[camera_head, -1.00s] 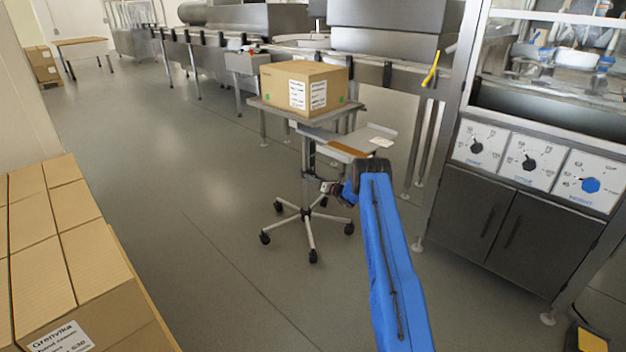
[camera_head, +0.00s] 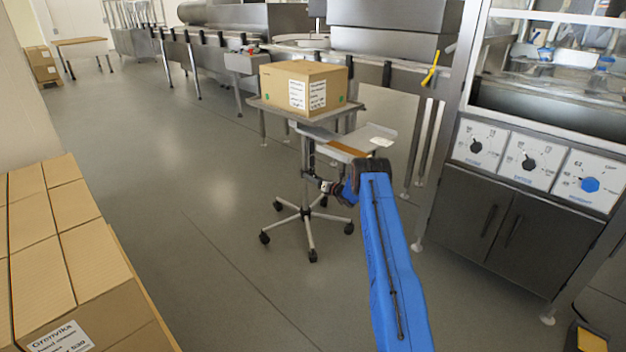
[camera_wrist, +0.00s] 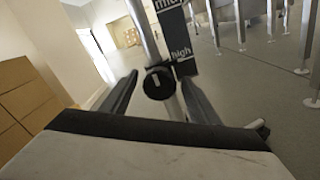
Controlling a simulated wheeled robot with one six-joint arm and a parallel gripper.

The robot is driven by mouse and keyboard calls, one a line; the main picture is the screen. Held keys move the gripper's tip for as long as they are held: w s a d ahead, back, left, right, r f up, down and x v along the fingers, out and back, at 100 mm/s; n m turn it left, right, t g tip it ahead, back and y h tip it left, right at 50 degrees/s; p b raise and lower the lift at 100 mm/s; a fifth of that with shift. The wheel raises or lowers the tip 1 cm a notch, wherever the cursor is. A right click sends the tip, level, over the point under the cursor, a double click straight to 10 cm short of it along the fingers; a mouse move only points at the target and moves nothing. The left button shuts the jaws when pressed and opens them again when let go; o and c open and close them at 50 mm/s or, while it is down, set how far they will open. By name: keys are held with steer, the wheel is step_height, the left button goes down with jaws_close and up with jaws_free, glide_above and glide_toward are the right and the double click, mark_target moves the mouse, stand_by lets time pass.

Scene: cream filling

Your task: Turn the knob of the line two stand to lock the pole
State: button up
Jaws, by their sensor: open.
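The line two stand (camera_head: 307,160) is a small wheeled stand with a grey pole (camera_wrist: 143,30), a tray on top and star-shaped feet. Its round black knob (camera_wrist: 158,84) has a short white mark, close to upright in the wrist view. My gripper (camera_wrist: 158,88) is open, with one dark finger on each side of the knob and visible gaps between. In the head view my gripper (camera_head: 326,186) is at the pole below the tray; the knob is too small to make out there. A dark label (camera_wrist: 178,45) reading "high" is behind the knob.
A cardboard box (camera_head: 303,87) rests on the stand's tray (camera_head: 345,109). A side shelf (camera_head: 372,139) sticks out above my wrist. A machine with dials (camera_head: 530,160) stands at right, a conveyor behind. Stacked boxes (camera_head: 60,240) are at left. The floor between is clear.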

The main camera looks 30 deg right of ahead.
steer(key=v, duration=1.7)
steer(key=shift+s, duration=0.2)
steer(key=shift+d, duration=0.1)
